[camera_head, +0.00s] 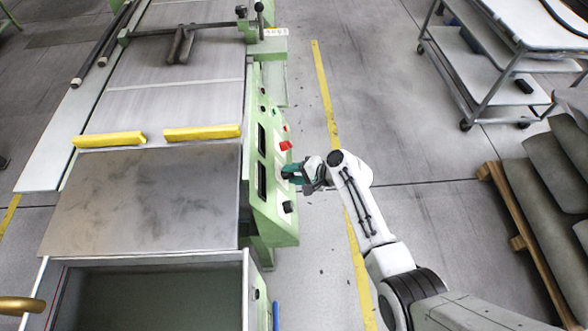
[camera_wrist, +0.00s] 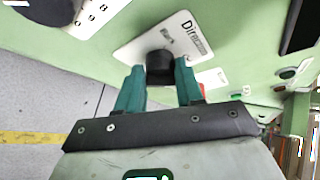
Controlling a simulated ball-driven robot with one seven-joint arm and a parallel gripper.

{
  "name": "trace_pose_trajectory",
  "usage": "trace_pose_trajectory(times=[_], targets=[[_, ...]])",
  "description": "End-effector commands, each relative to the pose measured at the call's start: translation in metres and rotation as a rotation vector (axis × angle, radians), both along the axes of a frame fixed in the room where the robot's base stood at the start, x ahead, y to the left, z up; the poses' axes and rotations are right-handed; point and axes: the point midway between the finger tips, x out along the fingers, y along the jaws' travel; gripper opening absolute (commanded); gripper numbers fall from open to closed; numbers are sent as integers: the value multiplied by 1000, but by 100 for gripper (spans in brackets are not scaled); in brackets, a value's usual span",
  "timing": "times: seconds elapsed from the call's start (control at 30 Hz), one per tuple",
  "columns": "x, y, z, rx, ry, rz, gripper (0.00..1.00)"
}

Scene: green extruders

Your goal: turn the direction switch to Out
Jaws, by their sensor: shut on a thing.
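The direction switch (camera_wrist: 160,66) is a black knob on a white plate (camera_wrist: 190,40) with partly readable "Direction" lettering, on the green machine panel. My gripper (camera_wrist: 159,72) has its two teal fingers on either side of the knob and is shut on it. The small position marks on the plate are too blurred or covered to read, so I cannot tell which way the knob points. In the head view my gripper (camera_head: 287,172) meets the panel's right face and hides the switch.
The green panel (camera_head: 262,215) also carries a red switch (camera_head: 286,146) above my gripper and a black knob (camera_head: 289,207) below it. Yellow bars (camera_head: 202,132) lie on the machine bed. A cart (camera_head: 490,75) and a pallet (camera_head: 515,210) stand right. The floor between is clear.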

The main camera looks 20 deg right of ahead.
Motion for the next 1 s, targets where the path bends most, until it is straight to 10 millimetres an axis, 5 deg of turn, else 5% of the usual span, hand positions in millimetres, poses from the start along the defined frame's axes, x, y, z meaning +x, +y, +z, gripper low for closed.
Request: trace_pose_trajectory(times=[0.67, 0.7, 0.9, 1.0], targets=[[3, 0, 2, 15, 44, -20, 6], [3, 0, 2, 15, 44, -20, 40], [2, 0, 2, 15, 47, -20, 59], [2, 0, 1, 15, 47, -20, 60]])
